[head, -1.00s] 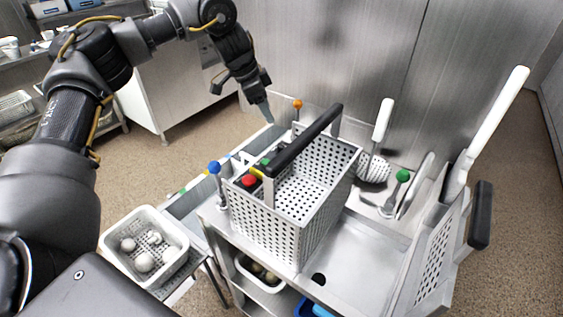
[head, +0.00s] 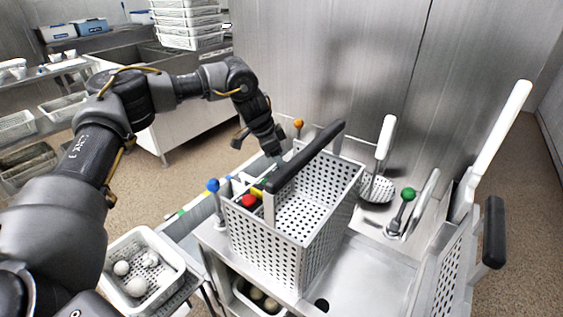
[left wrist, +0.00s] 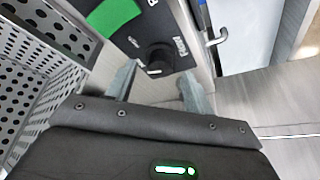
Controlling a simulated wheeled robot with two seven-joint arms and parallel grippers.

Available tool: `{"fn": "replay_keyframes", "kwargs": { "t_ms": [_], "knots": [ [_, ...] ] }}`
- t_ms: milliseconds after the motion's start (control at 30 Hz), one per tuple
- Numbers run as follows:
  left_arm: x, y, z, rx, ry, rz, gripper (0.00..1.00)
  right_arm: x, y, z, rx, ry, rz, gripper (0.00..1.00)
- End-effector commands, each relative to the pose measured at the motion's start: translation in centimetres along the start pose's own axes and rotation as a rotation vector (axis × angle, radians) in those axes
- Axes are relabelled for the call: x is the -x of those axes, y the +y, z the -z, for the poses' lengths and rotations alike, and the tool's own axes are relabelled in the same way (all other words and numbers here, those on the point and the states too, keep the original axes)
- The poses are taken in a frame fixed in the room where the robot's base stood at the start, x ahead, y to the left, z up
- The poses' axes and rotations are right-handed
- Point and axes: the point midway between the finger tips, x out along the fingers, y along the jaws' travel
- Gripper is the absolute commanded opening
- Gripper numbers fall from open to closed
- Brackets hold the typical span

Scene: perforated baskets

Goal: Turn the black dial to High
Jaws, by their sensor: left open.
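The black dial (left wrist: 158,58) shows in the left wrist view on a dark panel with white lettering that is too small to read surely. A light mark shows on its near side. My left gripper (left wrist: 158,88) is open, with one finger on each side of the dial's near side; I cannot tell whether they touch it. In the head view my left gripper (head: 276,152) points down behind the perforated basket, and the dial is hidden there. My right gripper is not in view.
The perforated basket (head: 282,238) with a black handle (head: 305,158) stands close beside my left gripper. Blue (head: 213,185), orange (head: 298,123) and green (head: 408,194) knobs rise around it. A white basket (head: 165,255) with balls is at the left.

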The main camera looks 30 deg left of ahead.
Motion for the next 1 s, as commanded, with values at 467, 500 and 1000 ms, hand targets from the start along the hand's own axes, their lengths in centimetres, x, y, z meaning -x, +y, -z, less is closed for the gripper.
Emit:
{"fn": "replay_keyframes", "kwargs": {
  "t_ms": [467, 500, 1000],
  "knots": [
    [-1.8, 0.0, 0.0, 0.000, 0.001, 0.000, 0.52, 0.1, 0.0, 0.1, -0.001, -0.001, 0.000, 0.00],
    [-1.8, 0.0, 0.0, 0.000, 0.001, 0.000, 0.51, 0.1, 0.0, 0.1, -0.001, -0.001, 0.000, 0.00],
    [-1.7, 0.0, 0.1, -0.005, 0.001, -0.001, 0.07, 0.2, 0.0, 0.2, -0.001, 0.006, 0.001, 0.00]
  ]
}}
